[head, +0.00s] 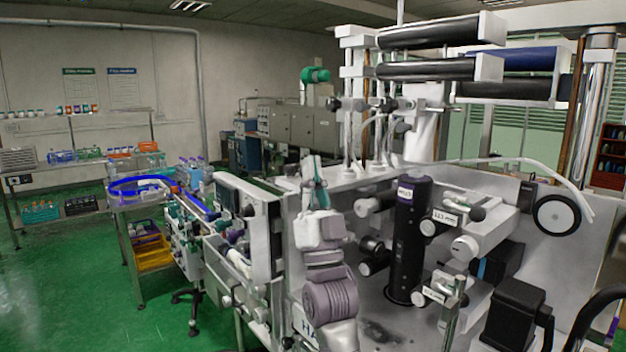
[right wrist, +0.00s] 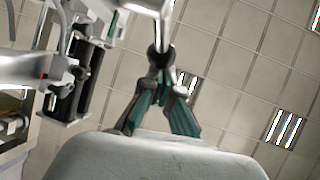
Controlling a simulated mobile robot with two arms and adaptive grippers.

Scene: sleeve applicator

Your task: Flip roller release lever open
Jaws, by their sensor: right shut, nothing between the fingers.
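My right gripper (head: 315,162) points upward in front of the white sleeve applicator (head: 376,185), left of its dark upright roller (head: 406,240). In the right wrist view my right gripper (right wrist: 160,75) has its teal fingers drawn together and holds nothing. A grey rod with a dark round knob (right wrist: 160,53) shows at the fingertips there; I cannot tell if they touch. Labelled arms (head: 446,216) with a dark knob (head: 478,213) sit right of the upright roller. I cannot tell which part is the roller release lever. My left gripper is not in view.
Black horizontal rollers (head: 430,70) stand above the machine on white posts. A white panel (head: 262,240) stands close left of my right arm. A black wheel (head: 557,215) is at right. Green floor (head: 70,290) is clear at front left.

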